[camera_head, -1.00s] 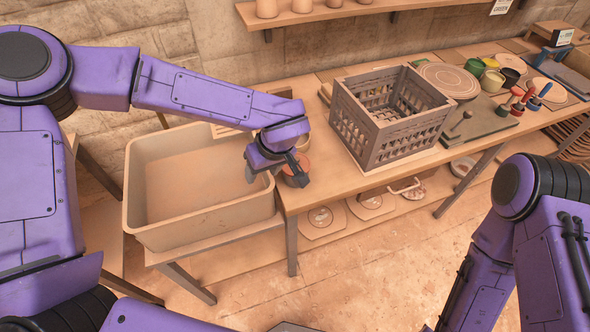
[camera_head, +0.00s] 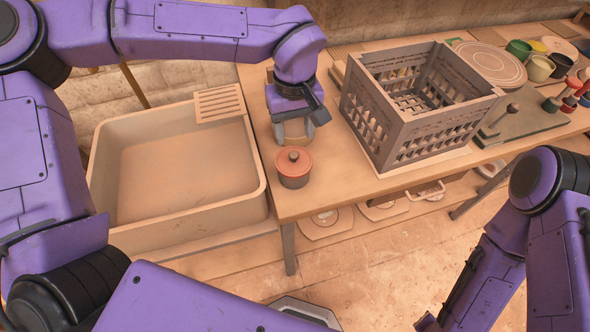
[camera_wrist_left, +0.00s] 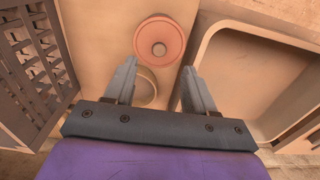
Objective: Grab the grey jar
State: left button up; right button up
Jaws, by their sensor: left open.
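A pale, greyish-tan round jar (camera_wrist_left: 146,86) shows between the fingers in the left wrist view, closer to the left finger. In the head view the jar (camera_head: 292,131) is mostly hidden by my left gripper. My left gripper (camera_wrist_left: 160,66) is open and points down over it; I cannot tell whether the fingers reach down around its sides. A reddish jar with a knobbed lid (camera_head: 294,170) stands just in front of it near the table's front edge. My right gripper is out of view; only its arm shows.
A grey slatted crate (camera_head: 398,130) stands right of the jars on the wooden table (camera_head: 330,190). A large beige sink (camera_head: 255,205) lies to the left.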

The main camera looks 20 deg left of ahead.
aim_at(293, 154)
pick_arm(q)
jog(key=f, duration=0.3)
jog(key=f+p, duration=0.1)
jog(key=f, duration=0.2)
jog(key=shift+w+a+f, duration=0.2)
jog(key=shift+f, duration=0.05)
jog(key=shift+w+f, duration=0.2)
jog(key=shift+f, duration=0.25)
jog(key=shift+s+r, duration=0.1)
grip_shut()
